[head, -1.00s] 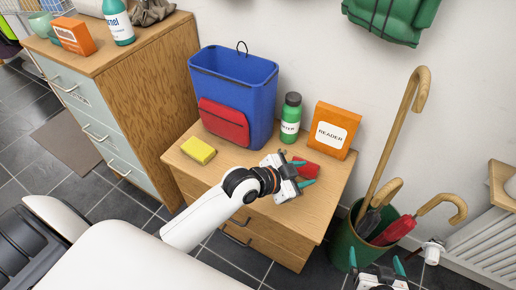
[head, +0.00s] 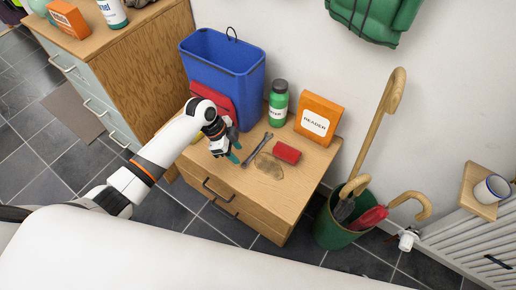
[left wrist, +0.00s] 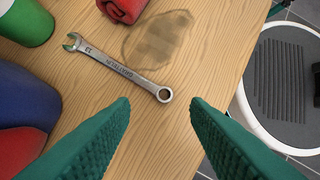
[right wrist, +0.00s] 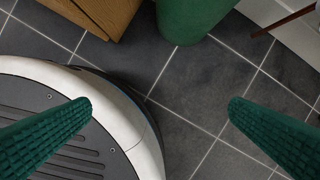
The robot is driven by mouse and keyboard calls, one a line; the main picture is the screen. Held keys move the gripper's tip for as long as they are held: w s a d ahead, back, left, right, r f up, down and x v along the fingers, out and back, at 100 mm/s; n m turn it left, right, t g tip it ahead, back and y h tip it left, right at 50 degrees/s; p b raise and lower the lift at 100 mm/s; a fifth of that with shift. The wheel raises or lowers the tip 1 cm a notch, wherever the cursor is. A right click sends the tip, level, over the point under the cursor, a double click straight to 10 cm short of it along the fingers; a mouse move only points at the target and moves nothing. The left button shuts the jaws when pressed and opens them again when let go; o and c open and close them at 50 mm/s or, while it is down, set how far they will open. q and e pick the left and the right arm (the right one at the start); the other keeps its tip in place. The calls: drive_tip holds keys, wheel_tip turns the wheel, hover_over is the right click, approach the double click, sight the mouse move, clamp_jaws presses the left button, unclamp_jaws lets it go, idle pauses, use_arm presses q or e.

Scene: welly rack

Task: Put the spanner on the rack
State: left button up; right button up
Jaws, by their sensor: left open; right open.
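The spanner (head: 257,149) is a silver combination spanner lying flat on the low wooden cabinet (head: 290,200). In the left wrist view the spanner (left wrist: 118,68) has its ring end nearest the fingers and its open jaw far left. My left gripper (head: 234,153) is open and empty, just left of the spanner and apart from it. Its green fingers (left wrist: 160,106) spread either side of the ring end in the left wrist view. My right gripper (right wrist: 160,108) is open and empty over the tiled floor, and out of the head view. I cannot make out a rack.
A green umbrella bin (head: 330,232) stands right of the cabinet.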

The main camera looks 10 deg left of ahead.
sight(246, 167)
use_arm(q)
drive_tip(key=x, duration=0.3)
drive_tip(key=b+x, duration=0.1)
drive_tip(key=shift+s+f, duration=0.25)
drive_tip(key=shift+s, duration=0.05)
drive_tip(key=shift+d+f, duration=0.15)
drive_tip(key=shift+f, duration=0.25)
clamp_jaws()
use_arm(e)
drive_tip(key=w+r, duration=0.1)
drive_tip(key=r, duration=0.1)
drive_tip(key=w+r, duration=0.1)
drive_tip(key=r, duration=0.1)
drive_tip(key=shift+w+a, duration=0.1)
drive_tip(key=shift+a, duration=0.05)
